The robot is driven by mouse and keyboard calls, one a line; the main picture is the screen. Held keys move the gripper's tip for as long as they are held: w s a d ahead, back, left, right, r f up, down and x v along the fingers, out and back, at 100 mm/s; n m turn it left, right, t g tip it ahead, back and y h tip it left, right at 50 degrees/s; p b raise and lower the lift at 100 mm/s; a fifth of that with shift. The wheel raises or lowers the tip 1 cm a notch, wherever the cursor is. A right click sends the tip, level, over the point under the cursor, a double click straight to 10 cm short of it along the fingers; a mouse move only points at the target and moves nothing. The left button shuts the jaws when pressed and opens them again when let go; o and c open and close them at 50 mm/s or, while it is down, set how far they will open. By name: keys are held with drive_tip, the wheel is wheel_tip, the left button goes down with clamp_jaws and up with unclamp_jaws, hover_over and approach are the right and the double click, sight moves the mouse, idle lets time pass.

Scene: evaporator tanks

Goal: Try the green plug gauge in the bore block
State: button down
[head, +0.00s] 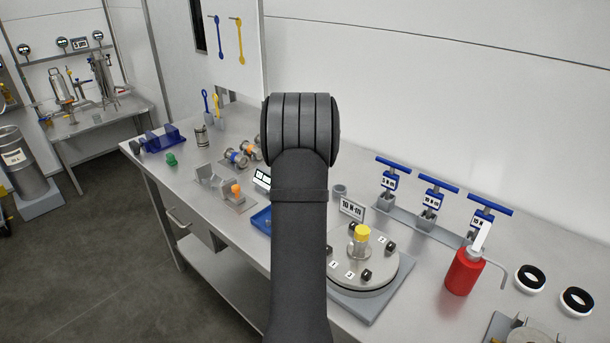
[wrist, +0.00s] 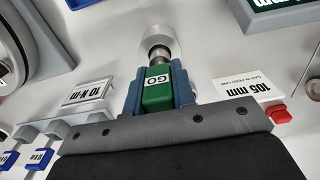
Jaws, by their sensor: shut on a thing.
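The green plug gauge (wrist: 158,88), marked GO, is clamped between the blue-grey fingers of my gripper (wrist: 156,74) in the wrist view. Its metal end points away from the gripper, toward a pale round piece (wrist: 172,40) that looks like the bore block. The metal end overlaps this piece in the picture. I cannot tell whether it is inside the bore, touching or just short of it. In the head view my own arm hides the gripper, the gauge and the spot where they are.
A 10 N·m sign (head: 352,208) stands near the arm, beside a round turntable (head: 345,272) with a yellow-capped part. Blue T-handled tools (head: 438,190) and a red bottle (head: 464,271) stand to the right. A 105 mm sign (wrist: 248,90) is close to the gripper's right side.

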drive_tip(key=shift+f, duration=1.6)
idle(0.5)
drive_tip(key=c, duration=1.1)
unclamp_jaws()
wheel_tip(320, 180, up, 18)
drive_tip(key=shift+f, duration=0.25)
drive_tip(key=shift+f, duration=0.1)
wheel_tip(320, 180, down, 17)
drive_tip(key=shift+f, duration=0.15)
